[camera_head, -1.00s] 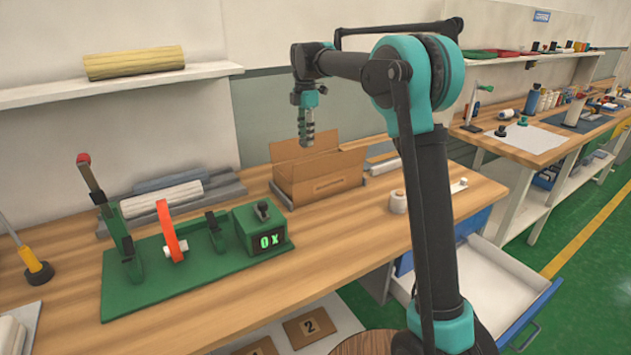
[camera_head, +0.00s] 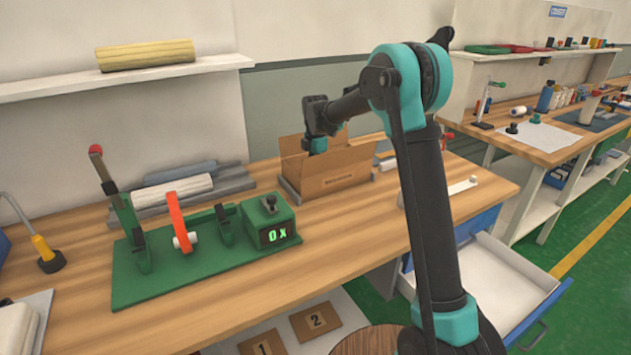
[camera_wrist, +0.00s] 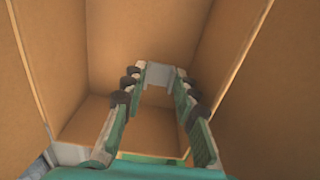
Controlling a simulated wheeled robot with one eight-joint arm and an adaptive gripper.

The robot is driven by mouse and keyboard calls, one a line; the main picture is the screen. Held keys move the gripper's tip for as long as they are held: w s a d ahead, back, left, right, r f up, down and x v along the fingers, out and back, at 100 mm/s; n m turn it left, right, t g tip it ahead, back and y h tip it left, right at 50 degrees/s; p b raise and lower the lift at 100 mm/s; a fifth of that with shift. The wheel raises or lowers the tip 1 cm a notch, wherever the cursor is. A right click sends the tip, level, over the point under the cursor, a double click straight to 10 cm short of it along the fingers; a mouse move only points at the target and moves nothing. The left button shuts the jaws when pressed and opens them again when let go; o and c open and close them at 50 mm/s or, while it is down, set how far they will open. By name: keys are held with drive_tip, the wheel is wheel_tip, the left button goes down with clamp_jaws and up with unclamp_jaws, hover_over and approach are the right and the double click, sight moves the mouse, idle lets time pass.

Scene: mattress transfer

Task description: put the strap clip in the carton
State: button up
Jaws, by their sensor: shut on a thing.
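The carton (camera_head: 335,183) is an open brown cardboard box with raised flaps at the back of the wooden workbench. My gripper (camera_wrist: 160,78) reaches down into it; in the head view the fingers are hidden behind the carton's front wall. In the wrist view the carton's brown walls (camera_wrist: 48,65) surround the two fingers. The fingertips are shut on a small pale grey piece, the strap clip (camera_wrist: 160,73), held above the carton floor. Whether the clip touches the floor or a wall cannot be told.
A green fixture (camera_head: 185,265) with an orange-red lever and a box with a lit display stands left of the carton. A grey tray (camera_head: 240,183) with rolls lies behind it. The bench front (camera_head: 345,240) is clear. An open drawer (camera_head: 505,285) is at the lower right.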

drive_tip(key=shift+f, duration=1.2)
drive_tip(key=shift+f, duration=0.1)
drive_tip(key=o, duration=0.7)
drive_tip(key=shift+c, duration=0.2)
wheel_tip(320, 180, up, 12)
